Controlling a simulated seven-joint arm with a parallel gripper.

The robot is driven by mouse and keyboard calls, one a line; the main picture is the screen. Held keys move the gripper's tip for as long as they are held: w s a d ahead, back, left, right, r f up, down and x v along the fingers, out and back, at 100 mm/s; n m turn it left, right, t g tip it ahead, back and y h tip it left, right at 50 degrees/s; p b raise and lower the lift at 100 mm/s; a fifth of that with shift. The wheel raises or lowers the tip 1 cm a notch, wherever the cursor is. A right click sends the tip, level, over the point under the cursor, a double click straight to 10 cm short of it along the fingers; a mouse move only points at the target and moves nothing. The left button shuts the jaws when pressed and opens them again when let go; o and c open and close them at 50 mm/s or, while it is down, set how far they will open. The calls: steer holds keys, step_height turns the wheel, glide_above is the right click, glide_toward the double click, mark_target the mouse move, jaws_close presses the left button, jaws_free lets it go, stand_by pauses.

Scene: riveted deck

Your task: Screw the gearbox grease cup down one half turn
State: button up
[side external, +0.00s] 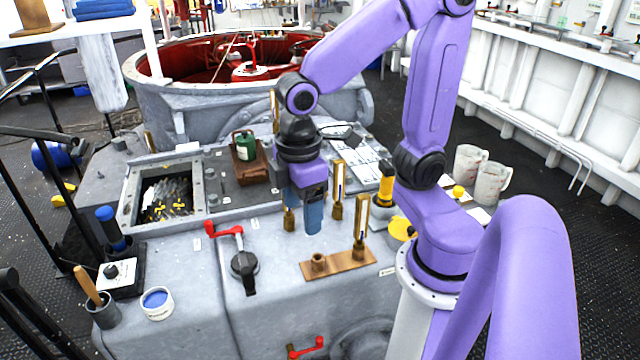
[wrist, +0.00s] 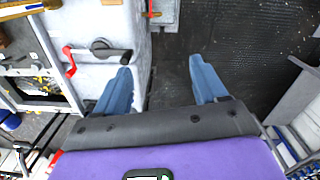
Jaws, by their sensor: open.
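The grey gearbox casing (side external: 290,300) fills the lower middle of the side view. A brass plate (side external: 345,265) on its top carries a short brass cup (side external: 318,262) and a taller brass fitting with a glass (side external: 361,225). I cannot tell for certain which brass fitting is the grease cup. My gripper (side external: 313,226) points down above the casing, behind and apart from the short cup. In the wrist view my gripper (wrist: 160,66) has its blue fingers wide apart, with nothing between them but dark floor and a casing edge beyond.
A red-handled lever (side external: 225,230) and a black-knobbed crank (side external: 244,268) stand left of the plate. A blue-topped tin (side external: 157,303) sits at the casing's left. An open hatch (side external: 165,195) lies behind. White mugs (side external: 490,182) stand at the right, beyond my arm.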

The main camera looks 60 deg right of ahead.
steer(key=w+d+m+h, duration=0.1)
steer(key=w+d+m, duration=0.15)
steer(key=w, duration=1.15)
steer(key=w+d+f+m+g, duration=0.1)
steer(key=w+d+f+m, duration=0.15)
steer(key=w+d, duration=0.6)
steer(key=w+d+f+m+g, duration=0.1)
steer(key=w+d+f+g, duration=0.3)
steer(key=d, duration=0.7)
steer(key=s+d+f+m, duration=0.1)
steer(key=d+f+m, duration=0.15)
steer(key=d, duration=0.85)
steer(key=s+d+f+m, duration=0.1)
steer(key=d+f, duration=0.3)
steer(key=d, duration=0.6)
steer(key=shift+n+y, duration=0.25)
steer(key=shift+y, duration=0.05)
steer(key=x, duration=1.6)
steer(key=shift+w+d+f, duration=0.15)
steer(key=shift+d+f, duration=0.05)
steer(key=shift+f, duration=0.2)
steer(key=c, duration=1.1)
